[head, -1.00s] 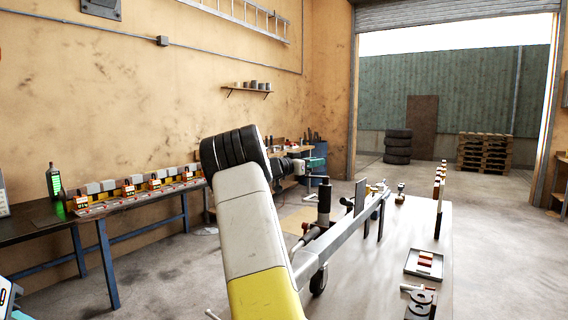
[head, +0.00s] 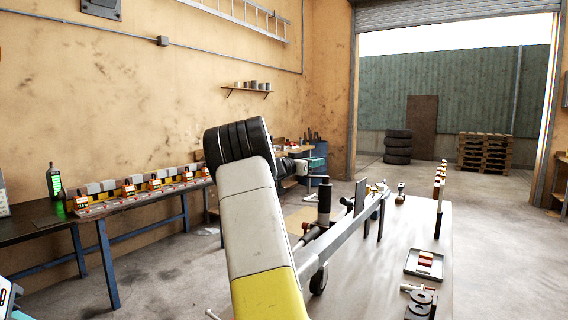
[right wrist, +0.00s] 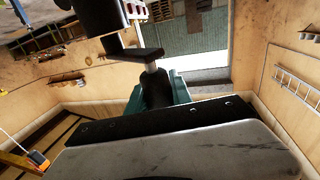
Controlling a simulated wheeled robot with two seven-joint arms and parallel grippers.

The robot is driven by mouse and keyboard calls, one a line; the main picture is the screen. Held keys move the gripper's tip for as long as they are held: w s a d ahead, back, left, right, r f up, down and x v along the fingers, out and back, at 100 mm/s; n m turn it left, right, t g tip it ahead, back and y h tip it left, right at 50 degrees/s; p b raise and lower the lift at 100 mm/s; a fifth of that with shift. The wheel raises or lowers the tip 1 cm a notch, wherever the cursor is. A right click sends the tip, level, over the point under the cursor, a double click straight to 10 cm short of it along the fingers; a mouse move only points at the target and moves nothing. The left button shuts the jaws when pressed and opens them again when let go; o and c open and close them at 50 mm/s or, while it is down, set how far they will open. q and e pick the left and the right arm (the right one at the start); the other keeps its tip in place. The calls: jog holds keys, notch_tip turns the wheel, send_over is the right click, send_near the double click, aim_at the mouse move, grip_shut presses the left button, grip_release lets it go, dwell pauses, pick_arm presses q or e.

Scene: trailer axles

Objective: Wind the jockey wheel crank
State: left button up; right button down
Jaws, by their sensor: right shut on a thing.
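In the right wrist view the dark crank arm (right wrist: 134,54) reaches out from beside the thick dark post top (right wrist: 98,14) to the crank handle (right wrist: 154,88). My right gripper (head: 316,164) has teal fingers and is shut on the crank handle; the fingers also show around it in the right wrist view (right wrist: 158,92). My arm hides part of the trailer front.
A bench (head: 40,232) with several boxed devices runs along the left wall. Stacked tyres (head: 398,147) and pallets (head: 482,152) stand outside the open door.

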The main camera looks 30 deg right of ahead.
jog(key=shift+a, duration=0.1)
jog(key=c, duration=1.1)
grip_release()
jog(key=shift+c, duration=0.2)
jog(key=v, duration=0.7)
jog(key=shift+s+a, duration=0.2)
jog(key=shift+a, duration=0.15)
